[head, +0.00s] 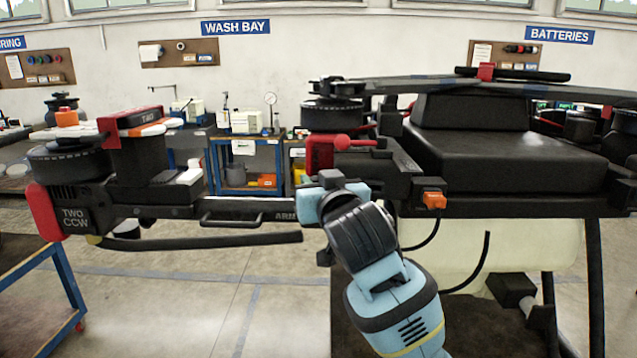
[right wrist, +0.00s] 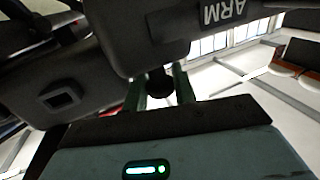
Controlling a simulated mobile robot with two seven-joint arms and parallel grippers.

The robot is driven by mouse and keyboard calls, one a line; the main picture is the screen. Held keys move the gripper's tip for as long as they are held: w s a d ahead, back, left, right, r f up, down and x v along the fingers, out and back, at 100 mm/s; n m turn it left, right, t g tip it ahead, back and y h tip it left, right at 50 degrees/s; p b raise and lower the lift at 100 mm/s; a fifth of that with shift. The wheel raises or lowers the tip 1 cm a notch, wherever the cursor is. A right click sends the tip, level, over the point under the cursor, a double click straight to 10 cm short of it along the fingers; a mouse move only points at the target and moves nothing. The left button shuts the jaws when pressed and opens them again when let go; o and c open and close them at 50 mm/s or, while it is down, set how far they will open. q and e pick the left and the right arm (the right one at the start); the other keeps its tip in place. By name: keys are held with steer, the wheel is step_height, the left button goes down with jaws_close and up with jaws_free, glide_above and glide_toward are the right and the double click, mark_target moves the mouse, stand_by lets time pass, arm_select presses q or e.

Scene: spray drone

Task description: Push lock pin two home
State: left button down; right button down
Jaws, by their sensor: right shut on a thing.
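The drone's arm two (head: 225,212) reaches left from the black body to a motor marked TWO CCW (head: 76,218). My right gripper (head: 324,186) is at the inner end of this arm, by the hinge with the red clamp (head: 322,153) and its red lever. In the right wrist view, its two fingers (right wrist: 159,92) stand either side of a dark round knob (right wrist: 158,85), which looks like the lock pin's head, and are shut on it. The knob sits against the dark arm housing. The pin's shaft and its depth are hidden. My left gripper is out of view.
The drone body (head: 510,155) with a pale tank (head: 500,255) below fills the right side. A black handle (head: 245,220) and a dark tube (head: 200,242) run along the arm. A blue trolley (head: 248,165) stands behind. The floor at lower left is mostly clear.

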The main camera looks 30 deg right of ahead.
steer(key=c, duration=1.4)
jaws_free()
steer(key=shift+w+f, duration=0.1)
steer(key=shift+f, duration=0.3)
steer(key=shift+r, duration=0.1)
steer(key=v, duration=0.8)
steer(key=shift+d, duration=0.1)
